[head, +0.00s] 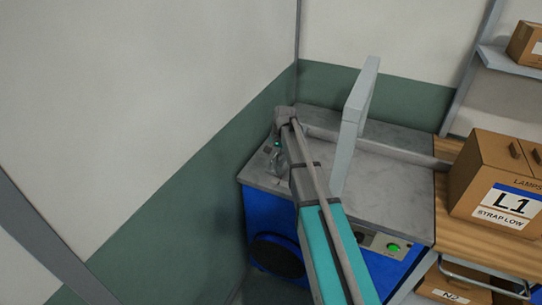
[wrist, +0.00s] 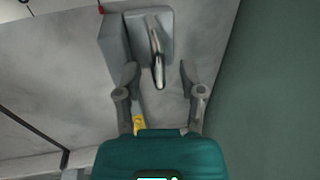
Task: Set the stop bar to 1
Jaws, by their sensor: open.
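A strapping machine with a blue body (head: 258,217) and a grey top (head: 385,185) stands in the corner. My gripper (head: 278,155) is over the left end of its top, partly hidden by my arm. In the wrist view my gripper (wrist: 158,72) is open, with its two fingers apart. A slim metal handle (wrist: 157,50) on a grey block (wrist: 115,45) points down toward the space between the fingertips. I see no contact. A small yellow patch (wrist: 139,124) shows by the left finger. I cannot tell which part is the stop bar, and no scale numbers are readable.
A grey upright arch (head: 355,125) rises from the machine top, just right of my arm. The green-and-white wall is close on the left. A carton marked L1 (head: 500,185) sits on a wooden bench at right. A lit green button (head: 393,247) is on the machine's front.

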